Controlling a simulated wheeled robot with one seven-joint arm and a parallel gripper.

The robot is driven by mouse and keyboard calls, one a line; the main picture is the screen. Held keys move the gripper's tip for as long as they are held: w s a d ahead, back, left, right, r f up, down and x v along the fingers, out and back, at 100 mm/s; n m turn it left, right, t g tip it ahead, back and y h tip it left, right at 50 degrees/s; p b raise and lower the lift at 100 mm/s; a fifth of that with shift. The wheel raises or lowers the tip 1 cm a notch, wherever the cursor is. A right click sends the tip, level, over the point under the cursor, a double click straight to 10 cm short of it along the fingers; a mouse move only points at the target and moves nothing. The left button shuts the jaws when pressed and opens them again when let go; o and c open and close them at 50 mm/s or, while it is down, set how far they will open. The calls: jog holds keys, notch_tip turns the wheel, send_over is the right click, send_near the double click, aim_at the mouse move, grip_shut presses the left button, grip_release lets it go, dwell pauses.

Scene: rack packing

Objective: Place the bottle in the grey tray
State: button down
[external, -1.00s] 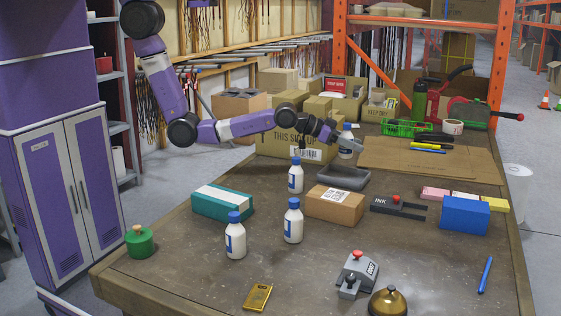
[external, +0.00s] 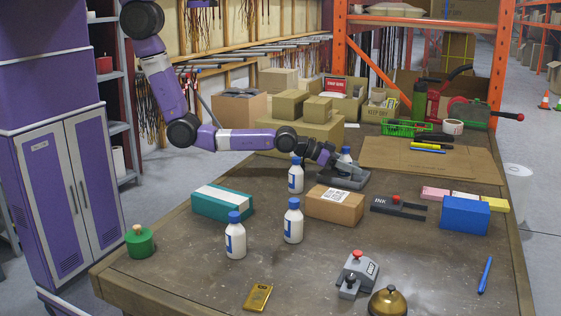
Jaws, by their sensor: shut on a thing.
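My gripper (external: 342,164) is shut on a white bottle with a blue cap (external: 346,152), at the far middle of the table. The bottle is low at the grey tray (external: 354,183), overlapping it in the picture. My gripper hides much of the bottle and part of the tray, so I cannot tell whether the bottle touches the tray floor. Three similar bottles stand upright on the table: one (external: 295,178) just left of the tray, one (external: 293,224) in front of it, and one (external: 236,240) further front left.
A brown box with a label (external: 335,204) stands in front of the tray. A teal box (external: 222,203) is at left, and an ink pad (external: 398,208) and blue box (external: 465,215) at right. Cardboard boxes (external: 300,135) stand behind my arm. Flat cardboard (external: 430,160) lies at the back right.

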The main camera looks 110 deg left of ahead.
jog(key=c, duration=0.8)
grip_release()
jog(key=shift+f, duration=0.15)
jog(key=shift+r, duration=0.25)
jog(key=shift+s+d, duration=0.15)
jog(key=shift+s, duration=0.25)
jog(key=v, duration=1.1)
jog(key=shift+r, duration=0.1)
jog(key=shift+r, duration=0.1)
